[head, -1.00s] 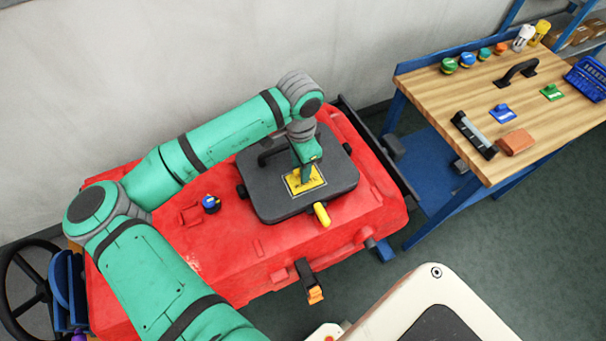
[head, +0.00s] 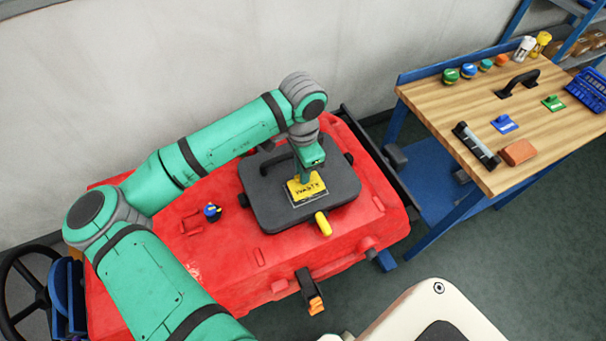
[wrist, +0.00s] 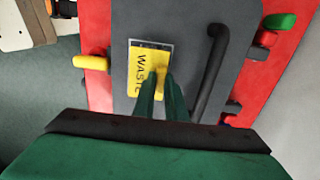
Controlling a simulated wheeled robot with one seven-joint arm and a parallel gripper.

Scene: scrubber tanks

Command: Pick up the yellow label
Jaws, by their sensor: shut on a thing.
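The yellow label (head: 306,189), printed "WASTE", is at the outlined patch on the dark grey lid (head: 272,203) of the red tank. It also shows in the wrist view (wrist: 142,75). My gripper (head: 303,177) points down at the label, with its fingers close together. In the wrist view my gripper (wrist: 160,76) is shut on the label's edge and hides part of it. The label appears slightly shifted from its outline, where a dark strip shows. I cannot tell how far it is above the lid.
A black handle (wrist: 212,70) stands on the lid beside the label. A yellow knob (head: 323,223) is at the lid's near edge, and a blue-topped knob (head: 212,211) sits on the red tank (head: 240,262). A wooden workbench (head: 470,100) with several parts stands at right.

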